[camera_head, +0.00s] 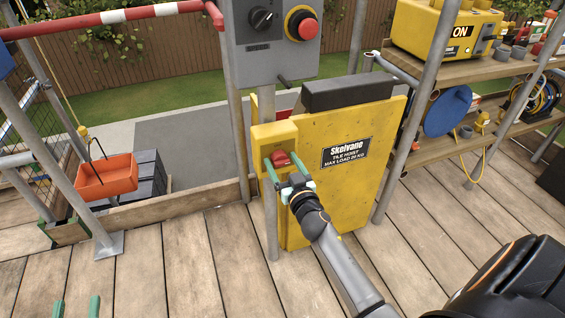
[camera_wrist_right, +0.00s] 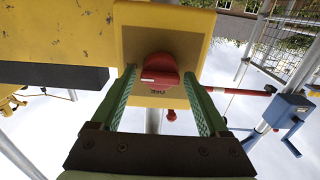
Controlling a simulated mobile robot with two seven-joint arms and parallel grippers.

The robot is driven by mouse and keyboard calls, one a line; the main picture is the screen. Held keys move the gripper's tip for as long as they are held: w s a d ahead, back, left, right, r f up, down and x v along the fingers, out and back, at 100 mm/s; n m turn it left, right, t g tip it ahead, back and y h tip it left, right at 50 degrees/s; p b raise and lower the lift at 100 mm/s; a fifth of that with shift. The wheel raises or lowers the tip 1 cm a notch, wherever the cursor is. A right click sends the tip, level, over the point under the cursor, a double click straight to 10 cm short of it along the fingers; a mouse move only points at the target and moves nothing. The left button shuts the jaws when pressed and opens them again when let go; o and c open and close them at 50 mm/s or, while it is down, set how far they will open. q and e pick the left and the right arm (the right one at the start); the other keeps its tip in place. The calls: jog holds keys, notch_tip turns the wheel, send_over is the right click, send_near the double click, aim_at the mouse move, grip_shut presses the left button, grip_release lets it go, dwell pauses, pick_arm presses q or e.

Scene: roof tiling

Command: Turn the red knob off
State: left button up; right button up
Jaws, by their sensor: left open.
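The red knob (camera_head: 281,159) is on the yellow box at the upper left of the yellow tile hoist (camera_head: 365,165). In the right wrist view my right gripper (camera_wrist_right: 160,78) is open, with gaps between the fingers and the knob. My left gripper (camera_head: 76,306) is open and empty at the bottom left, only its fingertips showing.
A grey control panel (camera_head: 275,55) with a black dial and red button (camera_head: 303,24) is above the hoist. Scaffold poles (camera_head: 240,110) stand close by. An orange tray (camera_head: 106,178) hangs at the left. Loaded shelves (camera_head: 480,68) are at the right. The plank floor (camera_head: 170,265) is clear.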

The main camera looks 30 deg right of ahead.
grip_shut()
dwell(0.4)
jog(key=shift+n, duration=0.3)
jog(key=n, duration=0.4)
jog(key=shift+a+n, duration=0.1)
jog(key=shift+n, duration=0.2)
jog(key=n, duration=0.3)
jog(key=shift+w+n, duration=0.1)
jog(key=shift+n, duration=0.2)
jog(key=n, duration=0.4)
jog(key=shift+a+f+n, duration=0.1)
jog(key=shift+n, duration=0.2)
jog(key=shift+n+b, duration=0.3)
jog(key=shift+n, duration=0.9)
pick_arm(q)
jog(key=shift+m+t+h, duration=0.4)
jog(key=shift+t+h, duration=0.3)
jog(key=shift+s+d+r, duration=0.15)
jog(key=shift+r, duration=1.85)
pick_arm(e)
jog(key=shift+n, duration=1.1)
